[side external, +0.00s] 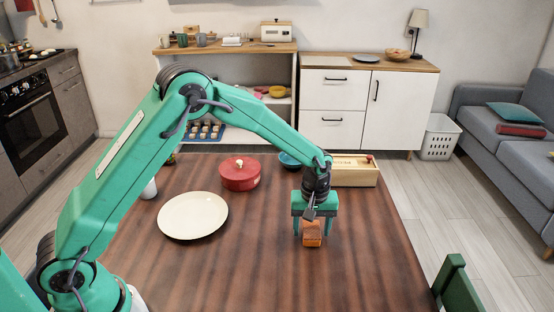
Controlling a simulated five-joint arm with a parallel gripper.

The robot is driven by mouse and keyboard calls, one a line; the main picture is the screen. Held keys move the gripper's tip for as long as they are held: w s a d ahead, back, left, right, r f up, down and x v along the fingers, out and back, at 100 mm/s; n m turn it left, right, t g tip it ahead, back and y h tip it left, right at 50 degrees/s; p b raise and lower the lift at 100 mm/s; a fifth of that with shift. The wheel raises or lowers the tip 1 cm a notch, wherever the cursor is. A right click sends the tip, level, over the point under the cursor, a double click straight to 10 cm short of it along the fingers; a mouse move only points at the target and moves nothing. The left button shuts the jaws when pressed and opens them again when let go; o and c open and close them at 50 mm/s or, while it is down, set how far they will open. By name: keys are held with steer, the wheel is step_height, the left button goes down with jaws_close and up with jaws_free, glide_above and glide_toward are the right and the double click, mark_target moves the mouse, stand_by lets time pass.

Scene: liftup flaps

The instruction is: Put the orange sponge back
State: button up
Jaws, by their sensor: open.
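The orange sponge (312,238) is a small block at the right middle of the wooden table (220,280). My gripper (310,230) points down over it, with its green fingers at the left and right of the sponge. The jaws are open. I cannot tell whether either finger touches the sponge or whether the sponge rests on the table.
A cream plate (193,216) lies left of my gripper. A red lidded pot (240,174), a blue bowl (289,160) and a pale wooden box (354,172) with a red knob stand behind. A green chair (455,283) is at the right front. The table's front is clear.

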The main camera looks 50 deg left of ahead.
mark_target(312, 229)
step_height(312, 229, up, 12)
stand_by(0.6)
stand_by(0.5)
steer(key=s+a+r+m+t, duration=0.35)
steer(key=s+a+r, duration=0.35)
steer(key=s+r, duration=0.5)
steer(key=s+a+m+t, duration=0.1)
steer(key=s+a+m, duration=0.1)
steer(key=s, duration=0.6)
steer(key=s+a+m+t, duration=0.1)
steer(key=s+m, duration=0.2)
steer(key=s, duration=0.4)
steer(key=shift+s+a+f, duration=0.2)
steer(key=shift+s+a, duration=0.15)
steer(key=shift+a, duration=0.05)
steer(key=shift+m, duration=0.25)
